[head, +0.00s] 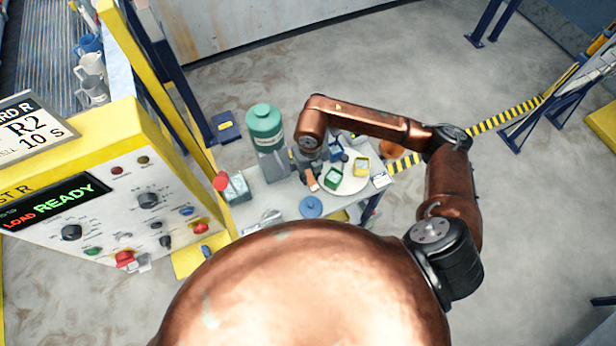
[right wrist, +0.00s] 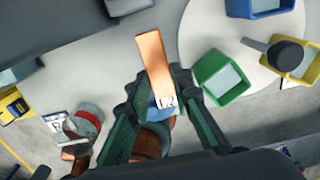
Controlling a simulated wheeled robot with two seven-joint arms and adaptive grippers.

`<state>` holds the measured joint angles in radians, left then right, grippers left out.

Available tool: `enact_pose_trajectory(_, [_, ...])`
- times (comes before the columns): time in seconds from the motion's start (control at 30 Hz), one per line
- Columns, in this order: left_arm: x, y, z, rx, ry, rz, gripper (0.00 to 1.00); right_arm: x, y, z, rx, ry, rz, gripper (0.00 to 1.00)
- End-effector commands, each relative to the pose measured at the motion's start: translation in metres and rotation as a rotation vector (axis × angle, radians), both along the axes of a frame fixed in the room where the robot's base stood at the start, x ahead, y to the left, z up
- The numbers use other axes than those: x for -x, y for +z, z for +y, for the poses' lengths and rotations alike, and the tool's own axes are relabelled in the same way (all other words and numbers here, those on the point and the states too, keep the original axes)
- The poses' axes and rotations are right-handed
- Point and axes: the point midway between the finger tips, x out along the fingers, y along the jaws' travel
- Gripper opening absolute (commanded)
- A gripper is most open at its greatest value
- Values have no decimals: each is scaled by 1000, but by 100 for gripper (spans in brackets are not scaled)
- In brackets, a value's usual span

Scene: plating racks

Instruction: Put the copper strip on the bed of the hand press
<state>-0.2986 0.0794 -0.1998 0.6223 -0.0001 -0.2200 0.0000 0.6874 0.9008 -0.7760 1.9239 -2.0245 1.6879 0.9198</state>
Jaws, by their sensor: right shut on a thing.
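The copper strip (right wrist: 152,58) is a flat orange-brown bar in the right wrist view, with a white tag (right wrist: 166,101) at its near end. My right gripper (right wrist: 157,84) is shut on it near that end, and the strip's far end sticks out past the fingertips. In the head view the strip (head: 312,181) is small, at the right gripper (head: 318,166), above the table. I cannot make out the hand press for certain; my right arm covers part of the table there. My left gripper is in neither view.
A white round plate (head: 346,184) bears a green bin (head: 334,177) and a yellow bin (head: 361,167). A green canister (head: 265,124) stands left of my right gripper. A blue disc (head: 311,207) lies in front. A yellow control cabinet (head: 150,130) stands at the left.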

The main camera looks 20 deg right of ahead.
Motion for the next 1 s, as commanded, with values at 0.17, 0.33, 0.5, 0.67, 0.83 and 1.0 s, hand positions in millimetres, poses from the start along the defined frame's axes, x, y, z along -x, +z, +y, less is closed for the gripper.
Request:
enact_pose_trajectory(0.17, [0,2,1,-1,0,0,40,-13,-14,1,-1,-1,0,0])
enact_pose_trajectory(0.33, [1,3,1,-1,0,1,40,-20,-24,2,-1,0,1,0])
enact_pose_trajectory(0.5, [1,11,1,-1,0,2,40,-18,-47,2,-1,0,3,0])
enact_pose_trajectory(0.67, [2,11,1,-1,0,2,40,-19,-53,2,0,1,-2,0])
enact_pose_trajectory(0.83, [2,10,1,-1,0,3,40,-19,-54,1,0,1,-1,0])
enact_pose_trajectory(1.0, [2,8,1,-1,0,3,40,-19,-56,1,0,1,0,25])
